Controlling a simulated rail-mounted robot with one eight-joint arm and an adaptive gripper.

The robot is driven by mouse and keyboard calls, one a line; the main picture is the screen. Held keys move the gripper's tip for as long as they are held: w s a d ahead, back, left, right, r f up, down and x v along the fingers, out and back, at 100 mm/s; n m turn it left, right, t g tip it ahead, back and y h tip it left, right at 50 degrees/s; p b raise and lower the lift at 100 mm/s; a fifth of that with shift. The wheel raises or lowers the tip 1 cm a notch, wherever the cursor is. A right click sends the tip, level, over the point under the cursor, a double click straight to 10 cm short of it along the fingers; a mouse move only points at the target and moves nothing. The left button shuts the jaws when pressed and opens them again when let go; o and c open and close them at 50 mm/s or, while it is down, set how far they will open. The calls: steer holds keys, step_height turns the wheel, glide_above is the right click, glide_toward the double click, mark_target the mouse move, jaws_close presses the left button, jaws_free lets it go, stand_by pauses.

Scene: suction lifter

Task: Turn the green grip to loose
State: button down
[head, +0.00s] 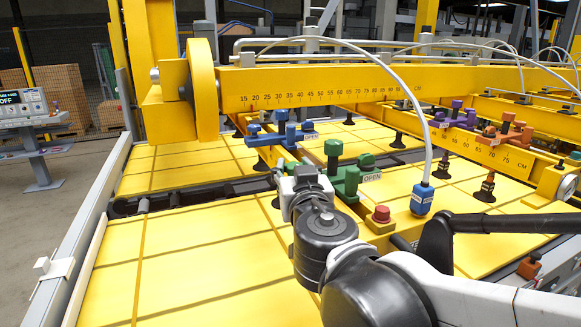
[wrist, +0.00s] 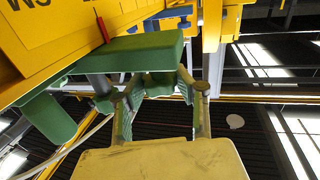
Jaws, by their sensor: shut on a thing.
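The green grip (head: 347,181) is part of a green fixture on the yellow beam, near the centre of the head view. A white label reading OPEN (head: 372,177) sits just right of it. My gripper (head: 322,185) reaches it from the near left; my arm hides part of the contact. In the wrist view, the two fingers of my gripper (wrist: 163,92) stand on either side of a green piece of the grip (wrist: 160,84), and a wider green block (wrist: 130,55) lies just beyond. The gripper is shut on the green grip.
A red button (head: 381,214) and a hanging blue connector (head: 422,198) with a white hose are close on the right. Yellow panels (head: 190,260) lie below.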

steer(key=c, duration=1.3)
jaws_free()
steer(key=shift+r, duration=0.15)
step_height(320, 180, up, 10)
steer(key=shift+f, duration=0.1)
